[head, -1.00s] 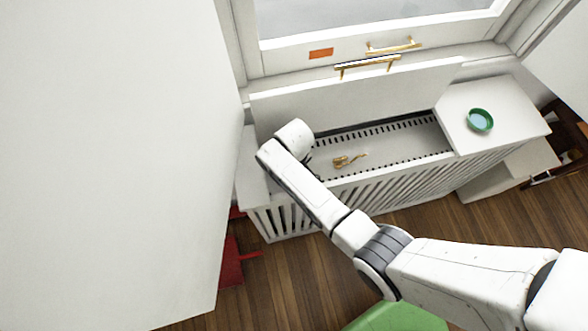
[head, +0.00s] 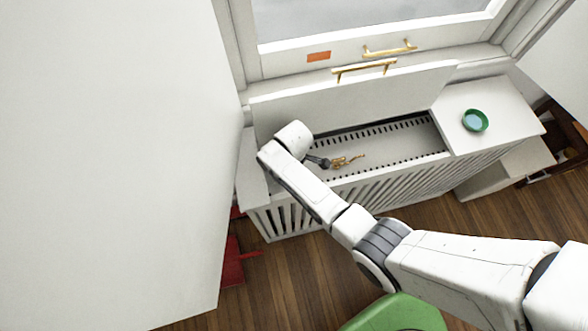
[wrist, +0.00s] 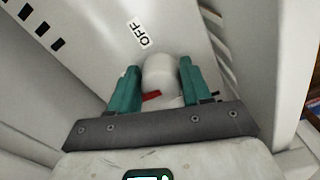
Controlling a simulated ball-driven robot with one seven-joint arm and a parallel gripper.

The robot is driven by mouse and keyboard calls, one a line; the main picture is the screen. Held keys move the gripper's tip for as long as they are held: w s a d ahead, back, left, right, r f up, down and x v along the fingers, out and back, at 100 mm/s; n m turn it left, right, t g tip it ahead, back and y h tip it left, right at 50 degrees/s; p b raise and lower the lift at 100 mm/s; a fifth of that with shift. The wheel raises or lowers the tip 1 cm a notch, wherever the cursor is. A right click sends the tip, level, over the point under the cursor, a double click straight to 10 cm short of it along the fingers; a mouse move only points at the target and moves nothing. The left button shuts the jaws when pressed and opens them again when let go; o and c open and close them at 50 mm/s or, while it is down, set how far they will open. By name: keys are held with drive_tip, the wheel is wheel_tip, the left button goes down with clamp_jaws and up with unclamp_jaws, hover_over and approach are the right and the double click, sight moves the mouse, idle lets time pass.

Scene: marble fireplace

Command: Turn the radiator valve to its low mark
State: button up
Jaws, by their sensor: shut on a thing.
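The radiator valve's white round knob (wrist: 160,75) stands between the teal fingers in the wrist view. A red mark (wrist: 151,96) shows near its base on the gripper side. A label reading OFF (wrist: 140,34) is on the white surface just beyond the knob. No low mark is visible. My gripper (wrist: 159,72) is shut on the knob, one finger on each side. In the head view my arm's end reaches into the open radiator cover (head: 400,145), and the fingers and the knob cannot be made out there.
A brass fitting (head: 347,161) lies in the cover's opening, close to my wrist. The raised white lid (head: 350,98) with a brass handle (head: 365,69) stands behind. A green bowl (head: 475,120) sits on the right ledge. A large white panel (head: 110,150) fills the left.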

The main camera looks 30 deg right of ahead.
idle(0.4)
drive_tip(key=o, duration=1)
drive_tip(key=shift+c, duration=0.2)
wheel_tip(320, 180, up, 11)
drive_tip(key=p, duration=0.1)
drive_tip(key=shift+f, duration=0.1)
drive_tip(key=s+d+m, duration=0.1)
drive_tip(key=s, duration=0.2)
drive_tip(key=s+d+r+m, duration=0.1)
drive_tip(key=s+m, duration=0.1)
drive_tip(key=s, duration=0.2)
drive_tip(key=s+d+r+m, duration=0.1)
drive_tip(key=s, duration=0.2)
drive_tip(key=shift+s+d+m, duration=0.15)
drive_tip(key=shift+d+m, duration=0.15)
drive_tip(key=shift+m, duration=0.1)
drive_tip(key=s+d+r+m, duration=0.1)
drive_tip(key=s+r+m, duration=0.2)
drive_tip(key=s, duration=0.3)
drive_tip(key=s+d+r+m+t, duration=0.1)
drive_tip(key=s+d+r+m, duration=0.1)
drive_tip(key=s, duration=0.4)
wheel_tip(320, 180, up, 2)
drive_tip(key=shift+s+d+r+m, duration=0.1)
drive_tip(key=shift+s+d+m, duration=0.2)
drive_tip(key=shift+m, duration=0.5)
